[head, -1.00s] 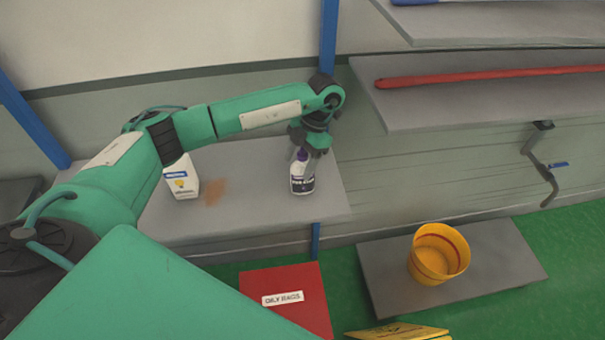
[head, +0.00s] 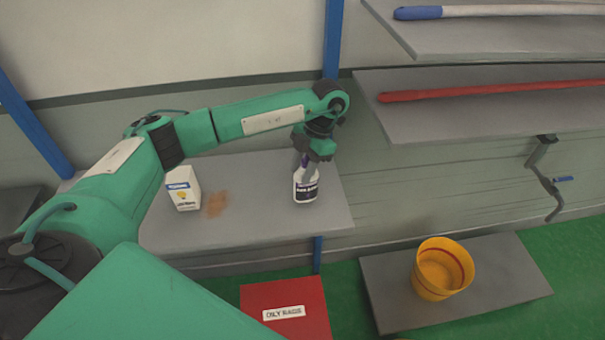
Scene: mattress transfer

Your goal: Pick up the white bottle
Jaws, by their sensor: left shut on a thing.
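A white bottle (head: 306,187) with a dark label and a purple cap stands upright near the right end of the grey shelf (head: 260,222). My left gripper (head: 306,160) comes down on it from above and is shut on its top, with the fingers partly covering the cap. The bottle's base looks at shelf level; I cannot tell if it touches. My right gripper does not show.
A white carton (head: 184,188) stands on the shelf left of the bottle, beside a brown stain (head: 216,205). A yellow bucket (head: 443,268) sits on a low grey platform (head: 390,300). A red box (head: 290,300) is below. Shelves with a red pole (head: 480,90) and a blue-ended pole (head: 420,13) are at upper right.

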